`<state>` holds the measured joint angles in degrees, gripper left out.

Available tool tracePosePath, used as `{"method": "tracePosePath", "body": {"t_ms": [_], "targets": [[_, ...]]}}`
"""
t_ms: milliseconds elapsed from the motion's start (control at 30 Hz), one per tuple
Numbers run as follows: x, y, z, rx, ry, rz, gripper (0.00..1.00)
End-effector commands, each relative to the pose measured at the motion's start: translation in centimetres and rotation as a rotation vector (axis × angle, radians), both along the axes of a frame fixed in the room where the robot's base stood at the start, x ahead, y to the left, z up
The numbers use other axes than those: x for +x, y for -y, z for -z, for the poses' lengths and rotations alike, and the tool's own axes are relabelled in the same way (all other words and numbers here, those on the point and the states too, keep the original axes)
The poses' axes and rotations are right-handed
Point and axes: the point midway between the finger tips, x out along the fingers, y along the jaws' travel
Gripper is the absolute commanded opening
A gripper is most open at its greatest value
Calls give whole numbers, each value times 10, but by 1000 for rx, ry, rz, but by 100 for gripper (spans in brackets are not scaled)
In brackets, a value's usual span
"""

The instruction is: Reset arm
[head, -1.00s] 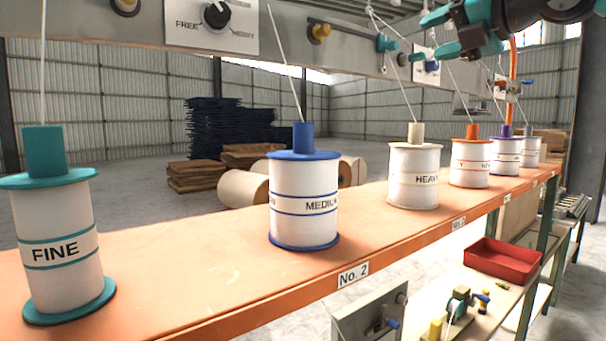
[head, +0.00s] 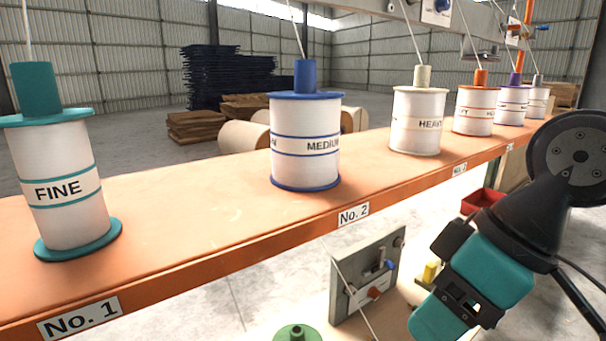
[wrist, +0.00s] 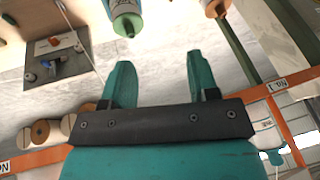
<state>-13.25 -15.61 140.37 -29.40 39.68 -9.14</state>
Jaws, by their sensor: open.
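My gripper (wrist: 158,82) shows in the wrist view with its two teal fingers apart and nothing between them. In the head view my teal and black wrist is at the lower right, in front of the orange shelf (head: 240,248); the fingertips are cut off or hidden there. The FINE spool (head: 60,190) with teal ends stands at the left of the shelf. The MEDIUM spool (head: 305,150) with blue ends stands in the middle. The HEAVY spool (head: 418,122) stands upright farther right. My gripper is apart from all of them.
Below the shelf is a grey metal panel (head: 365,270) with a blue knob, also in the wrist view (wrist: 55,58). A green spool top (head: 297,333) shows at the bottom edge. A red tray (head: 482,200) is partly hidden behind my arm. Threads rise from the spools.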

Motion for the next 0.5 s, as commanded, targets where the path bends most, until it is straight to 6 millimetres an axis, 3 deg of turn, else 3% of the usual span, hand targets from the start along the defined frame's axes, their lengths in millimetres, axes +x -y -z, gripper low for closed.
{"method": "tracePosePath", "body": {"t_ms": [100, 200, 500], "targets": [[-45, 11, 28, -56, -158, 120, 55], [-43, 12, 62, -56, -161, 132, 55], [-42, 11, 126, -52, -158, 129, 55]]}}
